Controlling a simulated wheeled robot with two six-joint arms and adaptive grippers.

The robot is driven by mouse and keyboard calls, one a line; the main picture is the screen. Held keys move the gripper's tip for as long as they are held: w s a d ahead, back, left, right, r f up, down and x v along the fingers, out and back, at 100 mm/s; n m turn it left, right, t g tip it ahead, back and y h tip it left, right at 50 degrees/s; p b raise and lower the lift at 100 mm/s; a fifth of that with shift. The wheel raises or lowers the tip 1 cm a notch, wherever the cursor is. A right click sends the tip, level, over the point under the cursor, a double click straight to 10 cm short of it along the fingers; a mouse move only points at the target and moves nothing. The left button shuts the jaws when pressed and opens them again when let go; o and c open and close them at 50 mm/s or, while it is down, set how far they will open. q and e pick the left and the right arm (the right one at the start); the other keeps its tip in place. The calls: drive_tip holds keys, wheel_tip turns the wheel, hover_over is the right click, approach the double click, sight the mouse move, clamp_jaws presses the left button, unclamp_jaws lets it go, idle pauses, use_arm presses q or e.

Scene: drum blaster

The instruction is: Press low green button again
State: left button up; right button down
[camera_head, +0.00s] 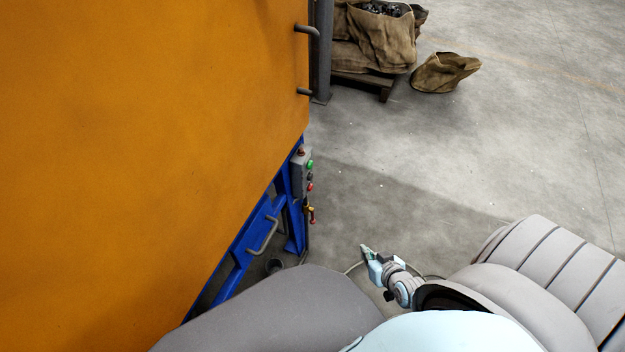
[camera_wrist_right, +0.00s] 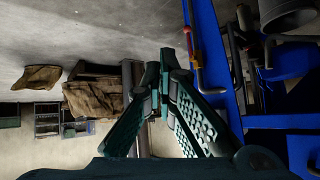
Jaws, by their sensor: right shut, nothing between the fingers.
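A grey control box (camera_head: 299,172) is fixed to the blue frame at the side of the orange machine. On its right face are a green button (camera_head: 310,164), a dark button (camera_head: 310,176) below it and a red button (camera_head: 310,187) lower down. I cannot make out a second green button. My right gripper (camera_head: 364,249) is shut and empty, below and to the right of the box, apart from it. Its closed fingers (camera_wrist_right: 166,65) show in the right wrist view, where I cannot make out the buttons. My left gripper is not in view.
The orange machine (camera_head: 140,130) fills the left. A red and yellow valve (camera_head: 312,214) hangs below the box; it also shows in the wrist view (camera_wrist_right: 191,42). A blue frame (camera_wrist_right: 211,62) stands beside the gripper. Sacks (camera_head: 375,40) lie far back. The floor to the right is clear.

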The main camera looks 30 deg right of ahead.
sight(310, 165)
drive_tip(key=w+d+r+m+t+b, duration=0.25)
drive_tip(key=w+r+t+b, duration=0.3)
drive_tip(key=w, duration=0.35)
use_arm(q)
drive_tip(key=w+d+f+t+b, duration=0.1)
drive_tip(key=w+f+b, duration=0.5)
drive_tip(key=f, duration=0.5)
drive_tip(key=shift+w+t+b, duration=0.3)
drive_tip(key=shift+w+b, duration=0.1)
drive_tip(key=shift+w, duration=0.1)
use_arm(e)
drive_tip(key=w+d+r+m+t+h, duration=0.1)
drive_tip(key=w+r+m+t, duration=0.2)
drive_tip(key=r, duration=0.9)
drive_tip(key=shift+w+d+m+t+h, duration=0.15)
drive_tip(key=shift+w+m+t+h, duration=0.2)
drive_tip(key=shift+w+t, duration=0.45)
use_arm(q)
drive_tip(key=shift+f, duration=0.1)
use_arm(e)
drive_tip(key=shift+w, duration=0.2)
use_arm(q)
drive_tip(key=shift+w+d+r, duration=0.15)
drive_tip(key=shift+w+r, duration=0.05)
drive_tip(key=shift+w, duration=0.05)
use_arm(e)
drive_tip(key=w+a, duration=0.5)
drive_tip(key=w, duration=0.2)
